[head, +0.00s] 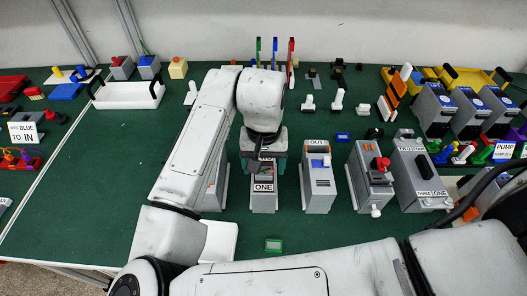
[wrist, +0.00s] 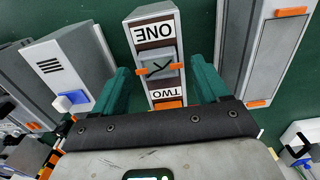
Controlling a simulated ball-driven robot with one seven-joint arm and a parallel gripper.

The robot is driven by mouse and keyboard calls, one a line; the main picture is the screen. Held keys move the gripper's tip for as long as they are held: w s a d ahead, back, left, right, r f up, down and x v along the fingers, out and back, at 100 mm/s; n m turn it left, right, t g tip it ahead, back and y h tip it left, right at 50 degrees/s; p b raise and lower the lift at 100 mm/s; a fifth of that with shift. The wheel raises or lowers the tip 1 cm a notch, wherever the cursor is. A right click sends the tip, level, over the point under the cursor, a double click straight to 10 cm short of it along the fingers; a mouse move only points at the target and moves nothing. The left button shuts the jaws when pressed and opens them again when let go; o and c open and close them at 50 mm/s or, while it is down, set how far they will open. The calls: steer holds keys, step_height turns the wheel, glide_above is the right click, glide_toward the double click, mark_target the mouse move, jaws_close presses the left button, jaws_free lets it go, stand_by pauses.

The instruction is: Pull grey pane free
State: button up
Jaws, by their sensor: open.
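The grey pane (wrist: 156,66) shows in the wrist view as a small square with a dark mark. It sits in the face of a grey box (wrist: 143,14), between orange clips and between the labels ONE and TWO. My open gripper (wrist: 160,76) has teal fingers on either side of the box and the pane, with gaps showing; nothing is gripped. In the head view my gripper (head: 263,164) is over the far part of the same box (head: 264,203), whose ONE label faces the front. There the gripper hides the pane.
A grey box marked OUT (head: 318,185) stands close on the right, and another grey box (head: 213,190) on the left, partly behind my arm. A box with a red knob (head: 370,178) is further right.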

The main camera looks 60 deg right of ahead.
mark_target(264, 169)
steer(key=shift+f, duration=0.35)
steer(key=c, duration=1.1)
steer(key=shift+r, duration=0.1)
steer(key=shift+c, duration=0.2)
steer(key=shift+r+p, duration=0.7)
steer(key=shift+p, duration=0.05)
stand_by(0.3)
steer(key=shift+r+p, duration=1.65)
steer(key=shift+r, duration=0.1)
